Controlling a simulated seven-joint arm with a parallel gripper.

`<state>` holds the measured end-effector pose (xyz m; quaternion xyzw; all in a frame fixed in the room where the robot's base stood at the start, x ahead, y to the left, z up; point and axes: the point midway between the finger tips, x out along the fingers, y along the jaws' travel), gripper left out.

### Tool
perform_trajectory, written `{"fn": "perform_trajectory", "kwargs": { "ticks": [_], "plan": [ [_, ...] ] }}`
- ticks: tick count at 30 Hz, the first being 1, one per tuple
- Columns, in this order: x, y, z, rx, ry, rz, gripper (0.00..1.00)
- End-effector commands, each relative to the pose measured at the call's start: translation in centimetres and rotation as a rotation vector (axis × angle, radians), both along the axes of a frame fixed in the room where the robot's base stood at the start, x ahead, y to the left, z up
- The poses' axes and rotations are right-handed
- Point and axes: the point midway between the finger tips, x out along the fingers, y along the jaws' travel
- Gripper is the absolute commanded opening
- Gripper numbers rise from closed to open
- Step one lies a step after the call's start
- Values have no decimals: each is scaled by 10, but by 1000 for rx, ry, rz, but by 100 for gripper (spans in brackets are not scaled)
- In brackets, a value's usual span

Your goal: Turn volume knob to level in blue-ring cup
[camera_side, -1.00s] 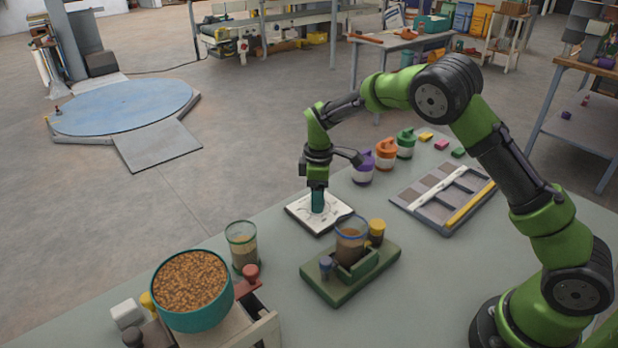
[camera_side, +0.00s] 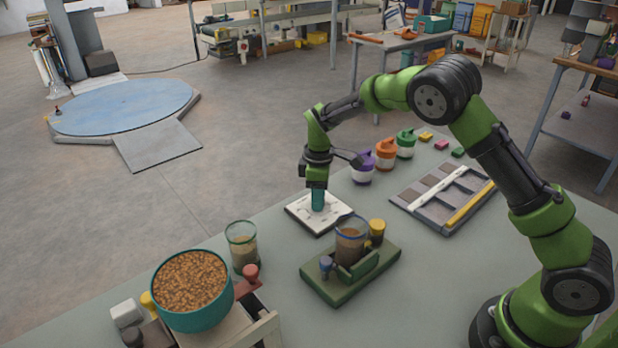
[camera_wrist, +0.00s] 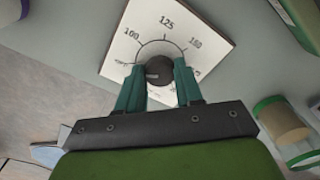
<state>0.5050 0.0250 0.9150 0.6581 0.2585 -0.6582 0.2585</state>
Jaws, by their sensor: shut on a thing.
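The volume knob (camera_wrist: 159,70) is a dark round knob on a white dial plate (camera_wrist: 120,47) printed with 100, 125 and what looks like 150. A light mark on the knob points roughly left in the wrist view; the value there is hard to read. My gripper (camera_wrist: 159,72) has its teal fingers on both sides of the knob, shut on it. In the side view my gripper (camera_side: 317,207) points down at the dial plate (camera_side: 334,211). The blue-ring cup (camera_side: 350,246) is clear, holds brown grain, and sits in a green stand.
A green-ringed clear cup (camera_side: 242,252), partly filled, stands left of the green stand (camera_side: 335,288). A teal bowl of orange-brown grain (camera_side: 192,317) is at the front left. Purple, orange and green-topped jars stand behind the dial. A grey tray (camera_side: 424,213) lies right.

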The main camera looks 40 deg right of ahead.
Motion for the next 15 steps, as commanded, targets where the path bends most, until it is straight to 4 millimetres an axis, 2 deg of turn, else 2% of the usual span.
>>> {"fn": "perform_trajectory", "kwargs": {
  "ticks": [8, 15],
  "plan": [
    [0, 0, 1, 0, -1, -165, 5],
    [0, 0, 1, 1, -1, -385, 5]
  ]
}}
